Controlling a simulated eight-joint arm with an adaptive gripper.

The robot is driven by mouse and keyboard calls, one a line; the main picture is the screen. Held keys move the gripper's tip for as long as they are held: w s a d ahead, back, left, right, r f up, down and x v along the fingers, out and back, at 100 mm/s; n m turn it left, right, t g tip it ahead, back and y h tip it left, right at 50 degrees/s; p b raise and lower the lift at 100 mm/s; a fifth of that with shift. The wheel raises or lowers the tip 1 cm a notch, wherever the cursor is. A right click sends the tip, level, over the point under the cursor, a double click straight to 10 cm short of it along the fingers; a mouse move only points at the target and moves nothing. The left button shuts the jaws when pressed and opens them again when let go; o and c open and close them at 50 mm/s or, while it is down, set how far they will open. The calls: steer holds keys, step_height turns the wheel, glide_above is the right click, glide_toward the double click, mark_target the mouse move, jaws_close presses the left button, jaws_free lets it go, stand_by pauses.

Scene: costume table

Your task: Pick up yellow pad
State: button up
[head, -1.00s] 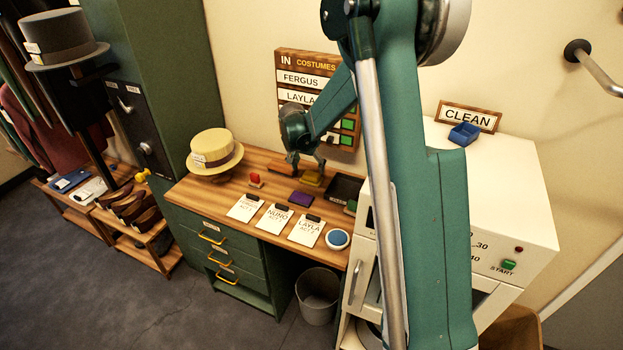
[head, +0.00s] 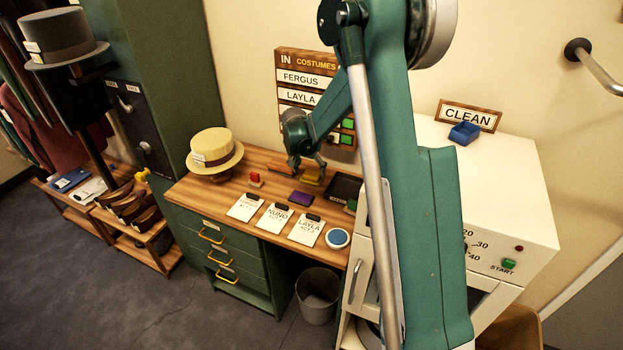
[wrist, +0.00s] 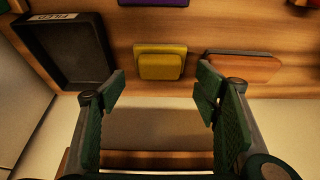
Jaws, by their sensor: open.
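The yellow pad (wrist: 161,63) lies on the wooden desk in the wrist view, ahead of and between my fingers. It also shows in the head view (head: 311,178), partly covered by my gripper. My gripper (wrist: 163,85) is open and empty, its two green fingers spread wide with the pad beyond their tips. In the head view my gripper (head: 309,165) hangs close above the back of the desk at the pad. Whether a finger touches the pad cannot be told.
An orange-brown block (wrist: 243,67) lies right of the pad in the wrist view, and a black tray (wrist: 66,50) left of it. A purple pad (head: 300,198) lies in front. A red stamp (head: 256,180) and straw hat (head: 215,148) stand left. The wall is close behind.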

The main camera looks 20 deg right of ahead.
mark_target(311, 174)
steer(key=shift+x, duration=2.65)
steer(key=c, duration=0.7)
